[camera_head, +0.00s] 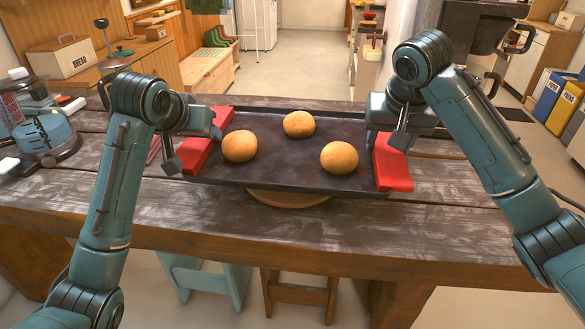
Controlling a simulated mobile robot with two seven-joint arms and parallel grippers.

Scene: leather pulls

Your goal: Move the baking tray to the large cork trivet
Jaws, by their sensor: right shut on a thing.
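The dark baking tray (270,180) spans the middle of the table, looks about level and has a red handle at each end. Three round buns lie on it: left (240,146), back (299,124) and right (339,158). A round cork trivet (290,199) shows under the tray's front edge; the rest is hidden, and I cannot tell whether they touch. My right gripper (400,140) is shut on the tray's right red handle (393,172). My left gripper (175,160) is at the left red handle (197,153); its grip is not clear.
A blender (38,125) stands at the table's left end. The wooden table (450,215) is clear at the front and right of the tray. Stools (300,292) stand under the front edge. A dark flat item (514,114) lies at the back right.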

